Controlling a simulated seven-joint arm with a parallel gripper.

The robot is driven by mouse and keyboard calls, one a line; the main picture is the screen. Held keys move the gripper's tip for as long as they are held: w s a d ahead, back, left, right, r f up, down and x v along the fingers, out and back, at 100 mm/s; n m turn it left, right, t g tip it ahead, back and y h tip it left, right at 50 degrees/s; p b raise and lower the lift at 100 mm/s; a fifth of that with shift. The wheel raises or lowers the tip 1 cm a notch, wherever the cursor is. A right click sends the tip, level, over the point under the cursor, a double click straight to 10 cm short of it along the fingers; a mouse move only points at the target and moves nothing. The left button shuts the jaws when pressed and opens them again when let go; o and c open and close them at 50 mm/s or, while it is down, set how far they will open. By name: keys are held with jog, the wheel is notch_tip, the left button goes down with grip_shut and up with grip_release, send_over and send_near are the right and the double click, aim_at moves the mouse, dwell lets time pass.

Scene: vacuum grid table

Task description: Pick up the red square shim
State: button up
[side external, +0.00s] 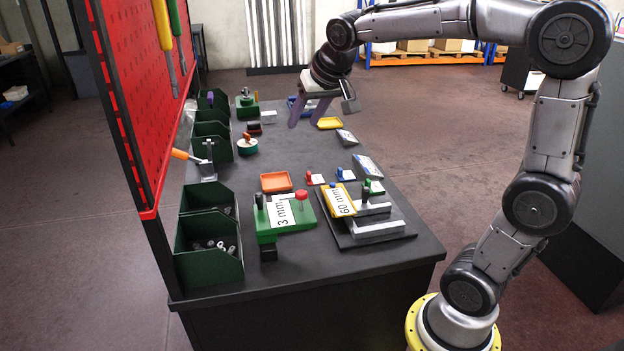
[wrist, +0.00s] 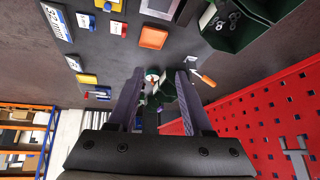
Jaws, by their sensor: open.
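A small white square piece with a red knob (side external: 315,179) lies near the middle of the table. It matches the red shim best, but its exact shape is too small to tell. It also shows near the top of the wrist view (wrist: 117,28). My gripper (side external: 307,118) is above the far part of the table, well beyond and above this piece. In the wrist view my gripper's two fingers (wrist: 159,76) are spread apart with nothing held between them. Similar pieces with a blue knob (side external: 346,174) and a green knob (side external: 374,187) lie to its right.
An orange tray (side external: 276,181) lies left of the red-knobbed piece. A green fixture (side external: 267,235) and a yellow 60 mm block (side external: 339,201) stand nearer. Green bins (side external: 214,263) and a red pegboard (side external: 124,70) line the left. A yellow tray (side external: 329,123) lies at the far right.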

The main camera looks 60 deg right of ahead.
jog(key=w+d+f+m+g, duration=0.2)
jog(key=w+d+f, duration=0.4)
jog(key=d+f, duration=0.3)
jog(key=g, duration=0.1)
send_near(309, 173)
jog(key=f, duration=0.3)
jog(key=shift+w+d+f+m, duration=0.15)
jog(key=shift+w+d+m, duration=0.15)
jog(key=shift+d, duration=0.05)
jog(key=shift+x, duration=2.9)
jog(key=shift+w, duration=0.15)
grip_shut()
